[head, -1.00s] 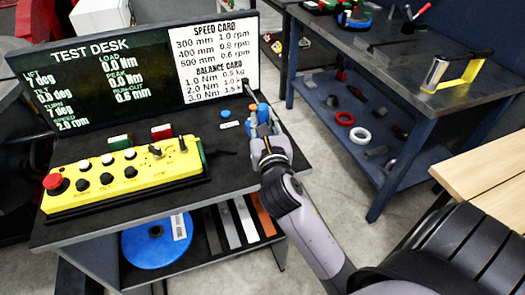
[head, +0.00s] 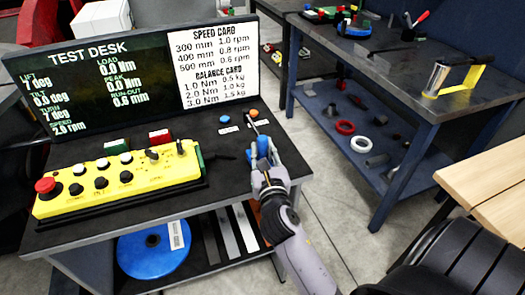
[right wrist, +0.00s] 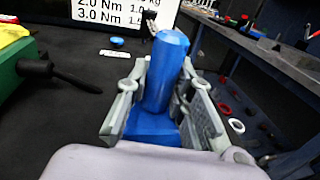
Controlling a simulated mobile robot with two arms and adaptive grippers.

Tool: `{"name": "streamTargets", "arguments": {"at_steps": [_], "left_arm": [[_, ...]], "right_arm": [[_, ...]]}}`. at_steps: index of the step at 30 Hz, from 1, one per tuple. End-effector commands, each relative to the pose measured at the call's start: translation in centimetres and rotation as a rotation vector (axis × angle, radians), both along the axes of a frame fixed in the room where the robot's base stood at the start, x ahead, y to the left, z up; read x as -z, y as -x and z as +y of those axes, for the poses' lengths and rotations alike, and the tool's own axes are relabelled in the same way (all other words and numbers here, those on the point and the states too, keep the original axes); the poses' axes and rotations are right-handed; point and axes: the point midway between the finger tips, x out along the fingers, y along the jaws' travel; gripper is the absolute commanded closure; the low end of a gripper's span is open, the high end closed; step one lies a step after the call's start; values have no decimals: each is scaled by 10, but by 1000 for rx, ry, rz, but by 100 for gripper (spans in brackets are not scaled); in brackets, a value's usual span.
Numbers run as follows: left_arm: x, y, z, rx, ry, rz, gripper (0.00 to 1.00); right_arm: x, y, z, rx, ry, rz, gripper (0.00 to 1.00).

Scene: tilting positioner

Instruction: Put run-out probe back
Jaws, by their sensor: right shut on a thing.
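The run-out probe (head: 263,148) is a blue body with a thin dark tip toward the screen. My right gripper (head: 266,163) is shut on it, above the right front part of the test desk top. In the right wrist view the probe (right wrist: 166,75) is a thick blue cylinder on a blue block between the two grey fingers (right wrist: 165,115). A blue disc (head: 225,118) and an orange disc (head: 253,114), each with a small white label, are on the desk top beyond the gripper. My left gripper is not in view.
A yellow control box (head: 115,181) with buttons and a red stop knob stands on the desk left of the gripper. A screen with cards (head: 140,70) stands behind. The desk's right edge is close.

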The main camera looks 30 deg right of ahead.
Motion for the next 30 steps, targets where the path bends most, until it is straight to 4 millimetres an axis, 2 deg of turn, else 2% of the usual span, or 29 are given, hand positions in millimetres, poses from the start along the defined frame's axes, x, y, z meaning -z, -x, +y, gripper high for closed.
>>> {"name": "streamTargets", "arguments": {"at_steps": [2,3,12,23,26,30], "left_arm": [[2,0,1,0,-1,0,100],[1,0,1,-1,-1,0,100],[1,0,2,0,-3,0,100],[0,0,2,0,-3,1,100],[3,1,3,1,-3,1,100],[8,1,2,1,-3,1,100]], "right_arm": [[1,0,0,-1,2,-5,100],[3,0,0,-1,1,0,77],[2,0,0,0,0,0,58],[0,2,1,0,0,1,58],[2,14,7,-1,0,2,58],[3,41,19,-1,-3,3,58]]}}
